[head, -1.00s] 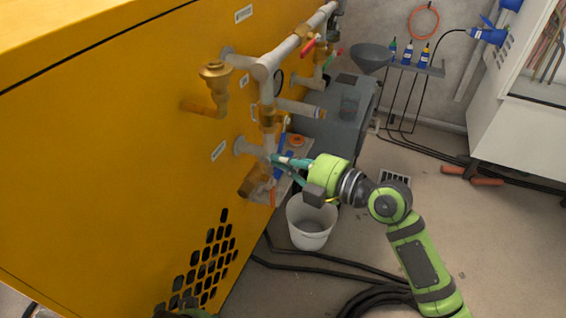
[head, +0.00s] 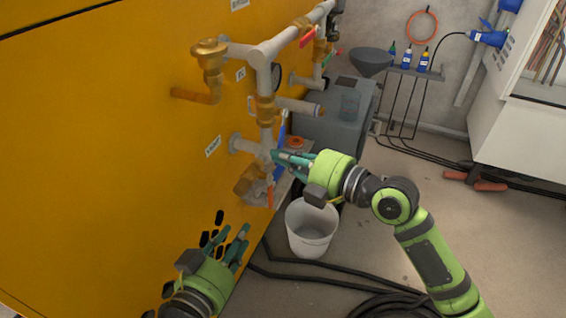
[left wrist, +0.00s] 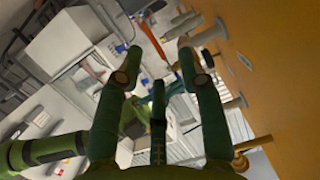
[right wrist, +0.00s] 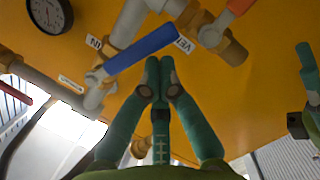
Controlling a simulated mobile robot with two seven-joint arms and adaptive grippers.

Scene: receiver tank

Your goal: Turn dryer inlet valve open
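A valve with a long blue handle (right wrist: 140,50) is on the grey pipework of the yellow cabinet, between the labels IN and VENT in the right wrist view.
A valve with an orange handle (head: 270,197) hangs below the junction. Red (head: 307,38) and green handles are higher on the pipes. A gauge (right wrist: 48,14) is nearby. A white bucket (head: 311,228) and black hoses (head: 330,275) are on the floor.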

